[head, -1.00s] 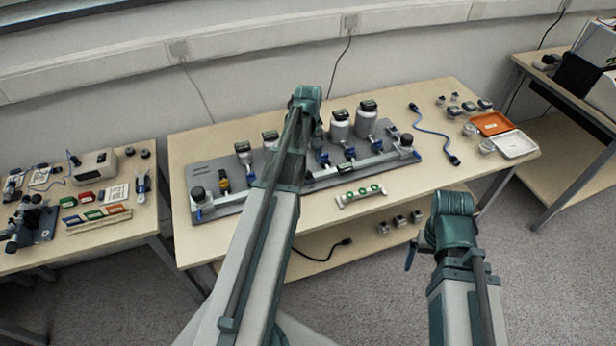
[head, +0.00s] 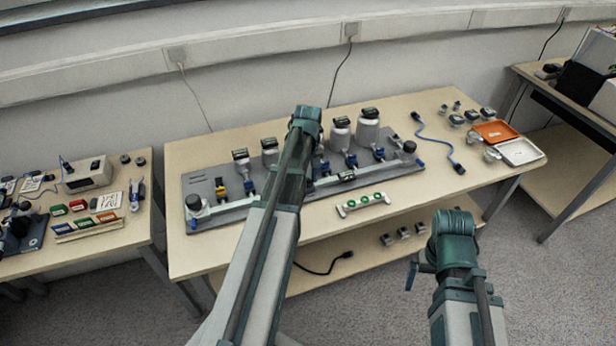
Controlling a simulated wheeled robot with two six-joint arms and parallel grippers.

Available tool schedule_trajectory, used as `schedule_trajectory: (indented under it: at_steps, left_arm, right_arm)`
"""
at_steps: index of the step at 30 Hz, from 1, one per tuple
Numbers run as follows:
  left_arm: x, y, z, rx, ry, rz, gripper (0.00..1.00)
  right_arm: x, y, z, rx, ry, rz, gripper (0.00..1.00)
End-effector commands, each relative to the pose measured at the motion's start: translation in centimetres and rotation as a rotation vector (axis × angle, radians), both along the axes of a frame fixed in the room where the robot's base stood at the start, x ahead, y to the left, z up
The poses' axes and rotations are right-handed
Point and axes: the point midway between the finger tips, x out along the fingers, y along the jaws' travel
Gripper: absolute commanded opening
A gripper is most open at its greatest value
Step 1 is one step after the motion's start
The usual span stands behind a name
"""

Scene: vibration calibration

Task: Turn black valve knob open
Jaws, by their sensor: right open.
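A grey board (head: 300,205) on the middle table carries valves, jars and a pale pipe. A black round knob (head: 194,203) stands upright at its left front corner, and another black knob (head: 409,147) at its right end. I cannot tell from the picture which is the task's valve knob, or how far either is turned. My left arm reaches over the board's middle and covers part of it; its gripper is hidden behind the arm. My right gripper (head: 411,275) is open, mostly hidden by its wrist, in front of the table and apart from the board.
A green-and-white strip (head: 363,204) lies in front of the board.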

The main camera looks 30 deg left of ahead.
Motion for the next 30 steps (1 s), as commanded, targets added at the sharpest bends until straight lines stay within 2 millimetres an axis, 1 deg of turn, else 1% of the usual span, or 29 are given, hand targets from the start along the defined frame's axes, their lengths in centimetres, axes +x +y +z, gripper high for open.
schedule_trajectory:
  at_steps: [1,3,11,16,23,30]
  left_arm:
    - [0.00,0.00,0.00,0.000,0.000,0.000,0.11]
    - [0.00,0.00,0.00,0.000,0.000,0.000,0.00]
    - [0.00,0.00,-0.01,0.000,0.000,-0.010,0.00]
    - [0.00,0.00,-0.01,0.000,0.000,-0.068,0.00]
    - [0.00,0.00,-0.01,0.000,0.000,-0.238,0.00]
    - [0.00,0.00,-0.01,0.000,0.000,-0.467,0.00]
  right_arm:
    - [0.00,0.00,0.00,0.000,0.000,0.000,1.00]
    - [0.00,0.00,0.00,0.000,0.000,0.000,1.00]
    - [0.00,0.00,-0.01,0.000,0.000,0.000,1.00]
    - [0.00,0.00,-0.01,0.000,0.000,0.000,1.00]
    - [0.00,0.00,-0.01,0.000,0.000,0.000,1.00]
    - [0.00,0.00,-0.01,0.000,0.000,0.000,1.00]
